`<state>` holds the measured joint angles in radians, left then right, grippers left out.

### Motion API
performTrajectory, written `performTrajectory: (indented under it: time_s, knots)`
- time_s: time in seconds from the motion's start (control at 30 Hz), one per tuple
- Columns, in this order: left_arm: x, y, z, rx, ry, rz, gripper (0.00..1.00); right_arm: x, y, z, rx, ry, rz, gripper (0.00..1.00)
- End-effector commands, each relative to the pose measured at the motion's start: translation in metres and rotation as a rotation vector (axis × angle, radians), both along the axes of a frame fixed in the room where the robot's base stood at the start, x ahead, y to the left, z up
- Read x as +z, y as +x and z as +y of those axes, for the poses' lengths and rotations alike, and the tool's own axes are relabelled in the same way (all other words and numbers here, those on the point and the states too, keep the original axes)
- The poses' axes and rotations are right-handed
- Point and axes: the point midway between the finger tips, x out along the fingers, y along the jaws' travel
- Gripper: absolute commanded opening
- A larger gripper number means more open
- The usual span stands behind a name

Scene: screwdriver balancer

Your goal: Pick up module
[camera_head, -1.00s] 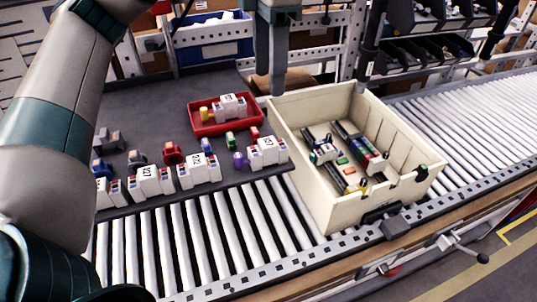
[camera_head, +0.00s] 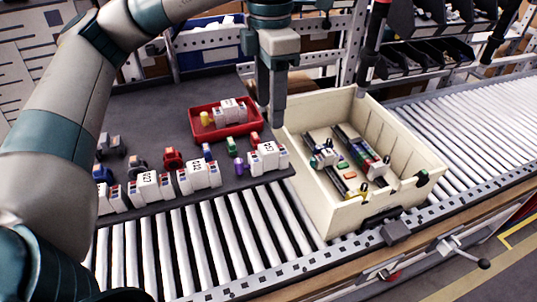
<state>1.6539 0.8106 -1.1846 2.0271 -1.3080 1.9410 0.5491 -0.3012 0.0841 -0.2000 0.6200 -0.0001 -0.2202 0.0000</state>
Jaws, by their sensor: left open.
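Several white modules stand in a row along the front edge of the dark grey tabletop: one at the right end (camera_head: 268,158), one beside it (camera_head: 199,176) and one further left (camera_head: 148,187). Another white module (camera_head: 229,112) lies in a red tray (camera_head: 198,131) at the back. My left gripper (camera_head: 270,115) points down, open and empty, between the red tray and the cream box (camera_head: 318,200). Its fingers are above and behind the right-end module, apart from it. They overlap each other in this view. My right gripper is not seen.
Inside the cream box are rails with small modules (camera_head: 352,160). Small coloured parts, such as a red one (camera_head: 173,158) and a purple one (camera_head: 239,168), stand behind the row. A roller conveyor (camera_head: 235,235) runs in front. Black bins (camera_head: 425,55) hang at the back right.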

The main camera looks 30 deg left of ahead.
Motion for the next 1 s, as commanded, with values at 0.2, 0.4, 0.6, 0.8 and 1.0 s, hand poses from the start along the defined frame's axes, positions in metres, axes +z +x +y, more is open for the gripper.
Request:
performTrajectory:
  time_s: [0.2,0.4,0.6,0.8,1.0]
  knots:
    - [-0.037,-0.001,0.001,0.001,0.002,0.004,0.5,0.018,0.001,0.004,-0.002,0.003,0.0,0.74]
    - [-0.064,0.0,0.001,0.0,0.001,0.001,0.5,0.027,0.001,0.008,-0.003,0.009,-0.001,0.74]
    - [-0.073,0.0,0.0,0.0,0.001,-0.001,0.5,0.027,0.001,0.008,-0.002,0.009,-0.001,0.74]
    - [-0.073,0.0,0.0,0.0,0.0,-0.001,0.5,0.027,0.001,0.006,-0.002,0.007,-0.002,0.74]
    - [-0.076,0.0,0.0,0.0,0.001,0.001,0.5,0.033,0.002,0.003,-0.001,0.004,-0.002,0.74]
